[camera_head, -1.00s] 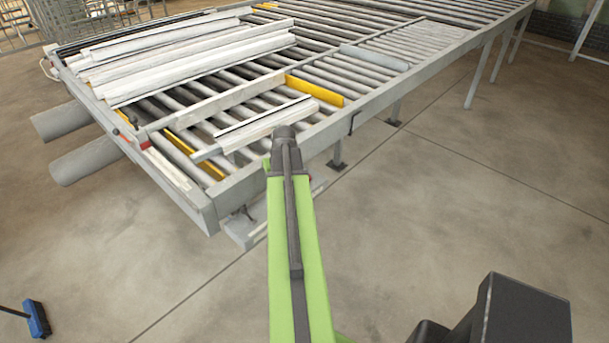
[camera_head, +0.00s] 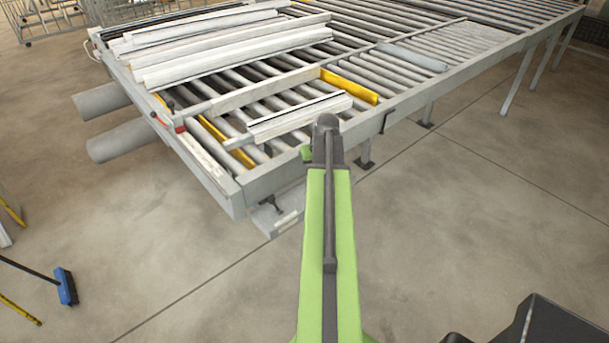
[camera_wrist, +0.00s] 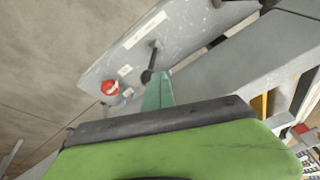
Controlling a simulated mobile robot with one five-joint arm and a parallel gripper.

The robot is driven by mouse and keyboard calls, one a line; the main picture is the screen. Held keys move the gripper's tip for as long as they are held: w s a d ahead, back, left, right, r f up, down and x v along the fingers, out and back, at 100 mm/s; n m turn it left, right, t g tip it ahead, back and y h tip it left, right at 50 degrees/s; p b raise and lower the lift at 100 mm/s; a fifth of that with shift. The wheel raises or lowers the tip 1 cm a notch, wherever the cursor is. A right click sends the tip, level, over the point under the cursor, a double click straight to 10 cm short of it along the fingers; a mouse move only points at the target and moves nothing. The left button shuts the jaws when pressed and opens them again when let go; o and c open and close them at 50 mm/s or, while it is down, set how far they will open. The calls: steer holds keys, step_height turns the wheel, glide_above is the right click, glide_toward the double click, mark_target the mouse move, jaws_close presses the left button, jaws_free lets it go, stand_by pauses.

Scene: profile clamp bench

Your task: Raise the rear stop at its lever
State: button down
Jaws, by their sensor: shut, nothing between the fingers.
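A lever with a dark rod and round knob (camera_wrist: 147,76) stands out from a grey control plate (camera_wrist: 185,35) in the wrist view. A red button (camera_wrist: 110,88) sits on the same plate. My gripper (camera_wrist: 160,78), teal and narrow, is shut and empty; its tip appears close to the knob, but I cannot tell whether they touch. In the head view the lever (camera_head: 275,204) shows small on a grey box (camera_head: 287,222) below the bench's front corner, and my arm hides the gripper. I cannot tell which bench part is the rear stop.
The roller bench (camera_head: 235,190) fills the upper part of the head view. White profiles (camera_head: 205,52) lie on it, with another profile (camera_head: 300,117) nearer me. A yellow plate (camera_head: 350,86) stands on the rollers. A blue broom (camera_head: 67,287) lies at left; the floor between is clear.

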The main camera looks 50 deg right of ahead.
steer(key=w+a+p+v, duration=0.1)
steer(key=a+p+v, duration=0.1)
steer(key=p+v, duration=0.9)
steer(key=shift+w+a+r, duration=0.2)
steer(key=shift+r, duration=0.3)
steer(key=shift+f, duration=0.1)
